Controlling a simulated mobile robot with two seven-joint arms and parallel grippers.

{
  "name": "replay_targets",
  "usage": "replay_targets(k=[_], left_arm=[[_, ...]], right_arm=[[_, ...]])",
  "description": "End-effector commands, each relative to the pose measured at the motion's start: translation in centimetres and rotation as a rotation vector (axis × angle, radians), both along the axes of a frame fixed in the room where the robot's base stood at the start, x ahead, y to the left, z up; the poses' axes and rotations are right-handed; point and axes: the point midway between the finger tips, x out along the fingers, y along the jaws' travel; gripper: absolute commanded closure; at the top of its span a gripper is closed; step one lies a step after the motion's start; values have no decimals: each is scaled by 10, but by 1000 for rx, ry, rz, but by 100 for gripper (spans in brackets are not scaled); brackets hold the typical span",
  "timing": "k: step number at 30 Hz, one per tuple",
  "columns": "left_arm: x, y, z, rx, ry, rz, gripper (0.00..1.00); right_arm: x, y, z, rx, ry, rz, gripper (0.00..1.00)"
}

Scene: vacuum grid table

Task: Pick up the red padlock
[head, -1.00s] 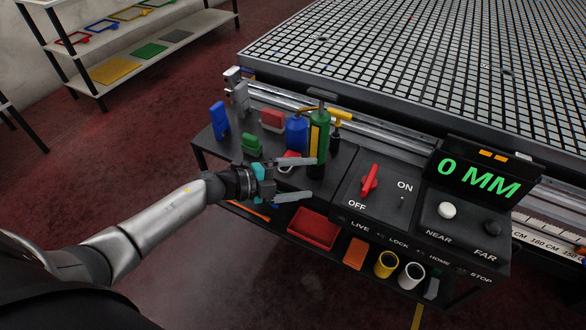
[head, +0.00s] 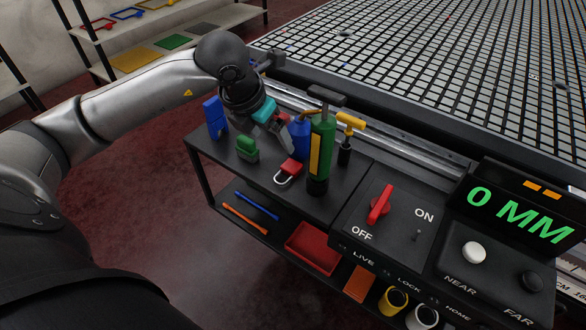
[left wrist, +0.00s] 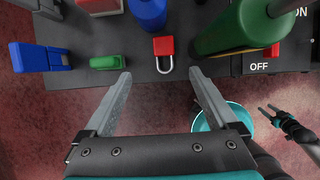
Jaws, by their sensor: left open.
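The red padlock (head: 291,167) lies on the black top shelf of the cart, its silver shackle towards the front edge. It also shows in the left wrist view (left wrist: 164,47), ahead of and between the fingers. My left gripper (head: 278,145) is open and empty above the shelf, behind and left of the padlock in the head view. In the left wrist view its two fingers (left wrist: 160,82) point at the shelf, apart from the padlock. My right gripper (left wrist: 272,112) seems to show small at the right of the left wrist view; its jaws look apart.
A green bottle (head: 321,150) stands close right of the padlock, a blue bottle (head: 299,135) behind it. A green block (head: 246,149) and a blue block (head: 215,117) stand left. The switch panel (head: 401,224) is at the right. A red tray (head: 313,250) sits below.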

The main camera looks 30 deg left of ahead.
Motion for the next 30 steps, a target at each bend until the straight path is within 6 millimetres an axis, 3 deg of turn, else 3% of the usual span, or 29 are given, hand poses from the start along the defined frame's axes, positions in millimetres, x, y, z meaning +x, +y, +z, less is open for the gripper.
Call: replay_targets(k=[12,30], left_arm=[[24,-4,-62,-6,1,-1,7],[40,-9,-99,-6,2,-3,7]], right_arm=[[30,23,12,21,-3,-1,48],[51,40,32,37,-7,-2,48]])
